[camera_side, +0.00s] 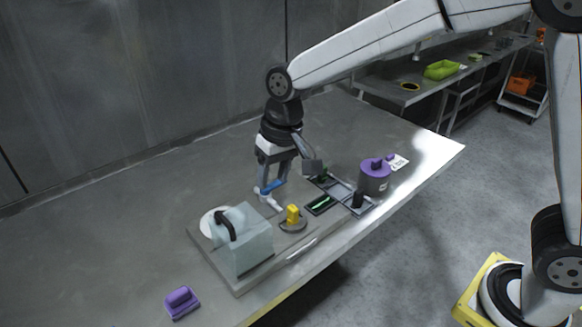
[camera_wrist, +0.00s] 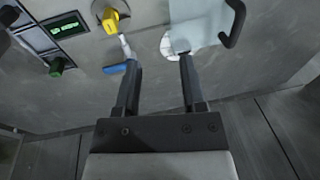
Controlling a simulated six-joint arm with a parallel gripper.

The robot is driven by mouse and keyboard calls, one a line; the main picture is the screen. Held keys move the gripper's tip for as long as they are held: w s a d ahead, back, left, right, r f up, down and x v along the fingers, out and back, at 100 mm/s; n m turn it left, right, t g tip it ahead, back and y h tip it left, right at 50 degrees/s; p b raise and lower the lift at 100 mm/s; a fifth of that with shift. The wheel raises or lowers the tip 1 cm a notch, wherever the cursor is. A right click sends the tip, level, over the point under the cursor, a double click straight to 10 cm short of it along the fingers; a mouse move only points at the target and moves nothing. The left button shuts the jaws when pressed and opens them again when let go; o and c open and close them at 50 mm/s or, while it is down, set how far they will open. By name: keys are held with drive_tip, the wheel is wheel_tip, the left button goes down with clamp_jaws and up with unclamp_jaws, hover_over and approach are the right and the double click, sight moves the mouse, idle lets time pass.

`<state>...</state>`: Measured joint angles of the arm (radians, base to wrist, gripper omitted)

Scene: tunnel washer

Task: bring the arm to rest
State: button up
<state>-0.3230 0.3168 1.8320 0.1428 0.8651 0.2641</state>
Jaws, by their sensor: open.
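My gripper (camera_side: 270,183) is over the grey counter, pointing down, with its fingers apart. In the wrist view, my gripper (camera_wrist: 159,62) has nothing between its fingertips. A blue-handled piece with a white stem (camera_wrist: 117,68) lies just left of the left finger there; I cannot tell whether they touch. In the side view, the blue handle (camera_side: 272,186) shows by the fingertips, partly hidden by them.
A clear box with a black handle (camera_side: 240,245) stands close by on a grey base. A yellow knob (camera_side: 293,215), a green-lit display (camera_side: 320,204) and a purple-lidded canister (camera_side: 375,178) are to the right. A purple block (camera_side: 181,302) lies front left. The counter's back is clear.

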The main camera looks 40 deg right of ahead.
drive_tip(key=s+d+f, duration=0.4)
drive_tip(key=s+d, duration=0.3)
drive_tip(key=d, duration=0.1)
drive_tip(key=s+d+f+t+h, duration=0.1)
drive_tip(key=s+d+f, duration=0.3)
drive_tip(key=s+d, duration=0.3)
drive_tip(key=shift+d+t+h, duration=0.3)
drive_tip(key=shift+d, duration=0.3)
